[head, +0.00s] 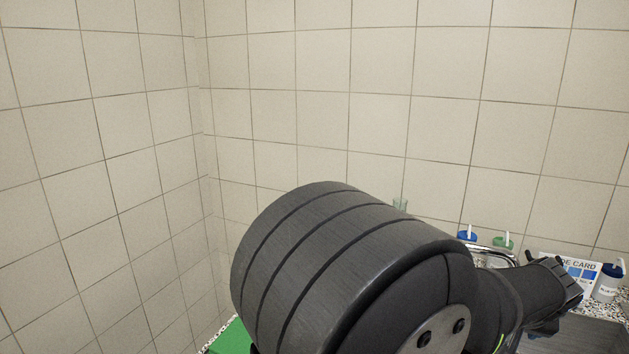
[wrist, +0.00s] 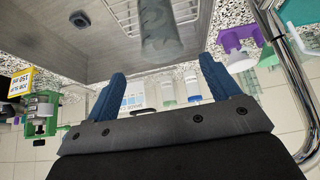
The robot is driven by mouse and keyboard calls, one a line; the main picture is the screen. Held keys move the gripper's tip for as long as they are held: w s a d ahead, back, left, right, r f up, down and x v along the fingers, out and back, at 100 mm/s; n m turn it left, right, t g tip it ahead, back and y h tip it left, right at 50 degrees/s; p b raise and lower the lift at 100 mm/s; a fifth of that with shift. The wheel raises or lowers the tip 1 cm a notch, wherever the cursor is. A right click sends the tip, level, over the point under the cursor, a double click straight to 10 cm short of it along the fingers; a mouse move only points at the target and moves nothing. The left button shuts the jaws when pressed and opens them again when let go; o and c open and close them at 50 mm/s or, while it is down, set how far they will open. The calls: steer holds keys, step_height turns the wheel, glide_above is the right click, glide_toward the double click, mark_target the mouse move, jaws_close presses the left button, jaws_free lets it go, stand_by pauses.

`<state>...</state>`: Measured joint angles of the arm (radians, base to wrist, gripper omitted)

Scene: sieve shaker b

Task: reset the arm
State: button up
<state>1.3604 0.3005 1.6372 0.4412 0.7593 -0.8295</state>
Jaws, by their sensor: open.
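My gripper (wrist: 162,68) shows in the wrist view with its two blue fingers spread wide apart. It is open and nothing sits between the fingertips. A greyish, see-through cylinder (wrist: 160,32) shows in the basin, apart from the fingers. In the head view my dark arm fills the lower middle and hides much of the counter; I cannot make out the fingers there.
A chrome pipe (wrist: 275,60) runs along the wrist view's right side, near a purple holder (wrist: 238,38). A green device (wrist: 40,118) stands left. In the head view a printed card (head: 572,268) and blue-capped bottle (head: 607,283) stand right. The tiled wall is bare above.

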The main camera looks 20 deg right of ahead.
step_height(320, 180, up, 6)
steer(key=s+a+f+m+g+h, duration=0.1)
steer(key=s+a+m, duration=0.3)
steer(key=s, duration=1)
steer(key=s+a+f+m+g+h, duration=0.1)
steer(key=s+a+m+g, duration=0.2)
steer(key=s, duration=1.2)
steer(key=shift+s+a+m+g, duration=0.15)
steer(key=shift+a+m+g, duration=0.15)
steer(key=shift+a+m, duration=0.5)
steer(key=shift+d, duration=0.2)
